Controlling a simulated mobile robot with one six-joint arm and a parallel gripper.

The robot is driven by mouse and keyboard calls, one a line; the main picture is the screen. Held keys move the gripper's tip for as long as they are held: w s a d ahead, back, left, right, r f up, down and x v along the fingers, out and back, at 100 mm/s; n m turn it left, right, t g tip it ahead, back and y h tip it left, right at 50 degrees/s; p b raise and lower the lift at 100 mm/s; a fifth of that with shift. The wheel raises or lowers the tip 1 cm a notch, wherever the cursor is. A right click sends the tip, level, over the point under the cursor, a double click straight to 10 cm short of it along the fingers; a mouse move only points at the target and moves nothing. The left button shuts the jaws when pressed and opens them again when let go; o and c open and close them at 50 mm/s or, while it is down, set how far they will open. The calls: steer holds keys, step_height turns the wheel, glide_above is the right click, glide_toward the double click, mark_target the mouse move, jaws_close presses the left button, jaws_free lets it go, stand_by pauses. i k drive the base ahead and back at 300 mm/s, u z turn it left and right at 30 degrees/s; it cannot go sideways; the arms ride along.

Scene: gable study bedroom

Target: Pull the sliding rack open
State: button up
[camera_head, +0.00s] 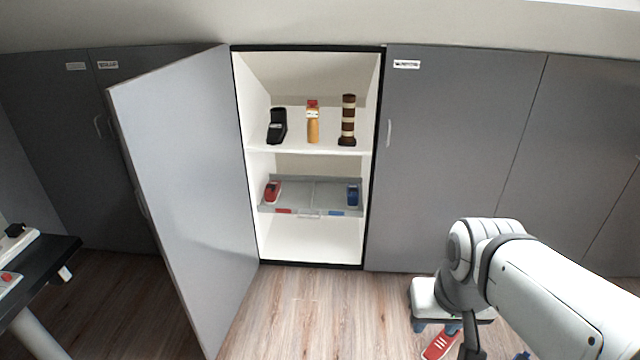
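The sliding rack (313,193) is a grey, shallow tray in the lower part of the open white cabinet, below the middle shelf. Its front edge appears within the cabinet opening. A small pale handle (309,215) is at the middle of that edge, between a red and a blue label. A red shoe (272,192) stands on the rack's left side and a blue shoe (353,195) on its right. My gripper (436,327) is at the lower right, outside the cabinet and apart from the rack. Its blue-tipped fingers look spread, with no object visibly held.
The grey cabinet door (190,190) stands open on the left. A red shoe (440,344) lies below my gripper. Floor before the cabinet is clear.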

mark_target(319, 195)
steer(key=z, duration=0.1)
steer(key=k, duration=1)
steer(key=u, duration=0.85)
steer(key=i, duration=1.7)
steer(key=z, duration=0.15)
steer(key=i, duration=1.7)
steer(key=z, duration=1.1)
steer(key=k, duration=0.65)
steer(key=z, duration=0.2)
steer(key=i, duration=0.7)
steer(key=u, duration=0.1)
